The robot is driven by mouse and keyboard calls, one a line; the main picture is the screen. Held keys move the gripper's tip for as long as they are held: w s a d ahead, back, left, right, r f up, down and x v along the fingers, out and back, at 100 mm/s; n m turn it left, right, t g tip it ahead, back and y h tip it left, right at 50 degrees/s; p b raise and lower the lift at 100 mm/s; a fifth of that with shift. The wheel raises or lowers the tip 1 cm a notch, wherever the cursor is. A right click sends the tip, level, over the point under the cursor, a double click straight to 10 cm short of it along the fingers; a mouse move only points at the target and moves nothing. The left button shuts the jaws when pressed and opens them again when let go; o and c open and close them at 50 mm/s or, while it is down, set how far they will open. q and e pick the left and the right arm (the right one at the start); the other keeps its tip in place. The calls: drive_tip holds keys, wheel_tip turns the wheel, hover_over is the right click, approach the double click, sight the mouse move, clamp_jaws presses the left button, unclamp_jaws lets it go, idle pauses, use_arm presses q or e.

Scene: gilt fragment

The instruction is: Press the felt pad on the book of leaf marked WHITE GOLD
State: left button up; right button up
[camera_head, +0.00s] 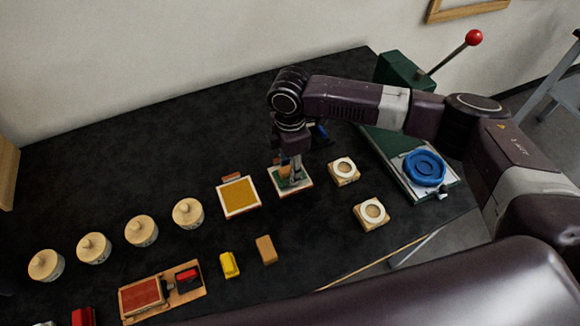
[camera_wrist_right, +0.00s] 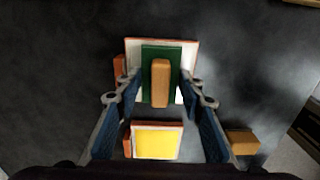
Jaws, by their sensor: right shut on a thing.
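My right gripper (camera_head: 291,180) reaches down from above, shut on the felt pad. The felt pad (camera_wrist_right: 149,97) is a green slab with a wooden handle (camera_wrist_right: 161,83), between the two fingers in the wrist view. Right under it is a book of leaf with a pale page (camera_wrist_right: 134,55) and reddish edge; it also shows in the head view (camera_head: 304,187). I cannot tell whether the pad touches the page. Another book of leaf with a gold-yellow page (camera_head: 239,196) lies to its left. No marking is readable on either. My left gripper is not in view.
Two wooden blocks with white rings (camera_head: 343,171) (camera_head: 371,214) lie to the right. Several lidded jars (camera_head: 188,213), a red-topped tray (camera_head: 142,296), a yellow block (camera_head: 229,265) and a wooden block (camera_head: 266,250) stand left and front.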

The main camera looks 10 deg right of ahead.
drive_tip(key=shift+s+f+p, duration=0.3)
drive_tip(key=shift+f+p, duration=0.05)
idle(1.4)
drive_tip(key=r+p, duration=0.2)
drive_tip(key=shift+w+r+p, duration=0.2)
drive_tip(key=shift+r+p, duration=0.05)
drive_tip(key=shift+p, duration=0.05)
wheel_tip(320, 180, up, 5)
drive_tip(key=p, duration=0.5)
